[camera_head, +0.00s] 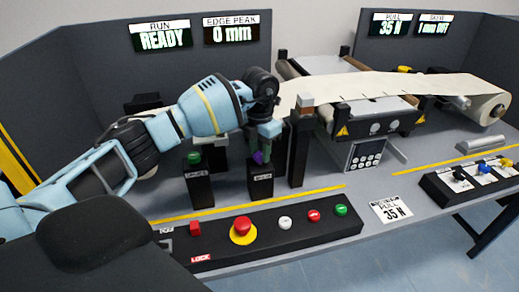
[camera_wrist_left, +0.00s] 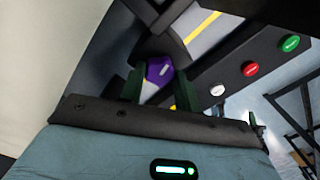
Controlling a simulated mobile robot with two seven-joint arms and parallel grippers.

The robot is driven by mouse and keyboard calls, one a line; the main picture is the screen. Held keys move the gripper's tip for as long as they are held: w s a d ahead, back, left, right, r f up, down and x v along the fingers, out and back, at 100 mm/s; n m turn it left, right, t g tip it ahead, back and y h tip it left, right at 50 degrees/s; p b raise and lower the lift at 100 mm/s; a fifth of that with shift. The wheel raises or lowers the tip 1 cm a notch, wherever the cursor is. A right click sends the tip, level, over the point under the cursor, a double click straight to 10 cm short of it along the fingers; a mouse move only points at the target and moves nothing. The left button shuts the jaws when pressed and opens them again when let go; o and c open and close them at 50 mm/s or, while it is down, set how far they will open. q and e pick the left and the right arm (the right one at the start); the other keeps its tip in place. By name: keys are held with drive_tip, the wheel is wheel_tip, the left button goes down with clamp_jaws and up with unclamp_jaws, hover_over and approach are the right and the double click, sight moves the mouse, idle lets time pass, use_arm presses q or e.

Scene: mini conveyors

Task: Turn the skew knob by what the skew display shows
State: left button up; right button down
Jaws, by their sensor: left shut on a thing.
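The skew knob, a purple knob (camera_head: 258,157), sits on top of a short black post (camera_head: 260,184) whose label is too small to read surely. My left gripper (camera_head: 262,148) reaches down over it and is shut on it. In the left wrist view, the purple knob (camera_wrist_left: 159,71) with a white pointer mark lies between the two dark green fingers (camera_wrist_left: 160,86). The skew display (camera_head: 433,28) at the back right seems to read 1 mm, with a blurred word after it. My right gripper is not in view.
A green knob (camera_head: 194,158) tops another black post just left. A taller dark post (camera_head: 301,150) stands close on the right. In front lies a button panel (camera_head: 265,240) with a large red button (camera_head: 242,228).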

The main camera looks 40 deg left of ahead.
sight(260, 154)
use_arm(q)
drive_tip(key=shift+m, duration=0.7)
drive_tip(key=o, duration=1)
drive_tip(key=shift+c, duration=0.2)
wheel_tip(260, 154, up, 6)
drive_tip(key=shift+r, duration=0.9)
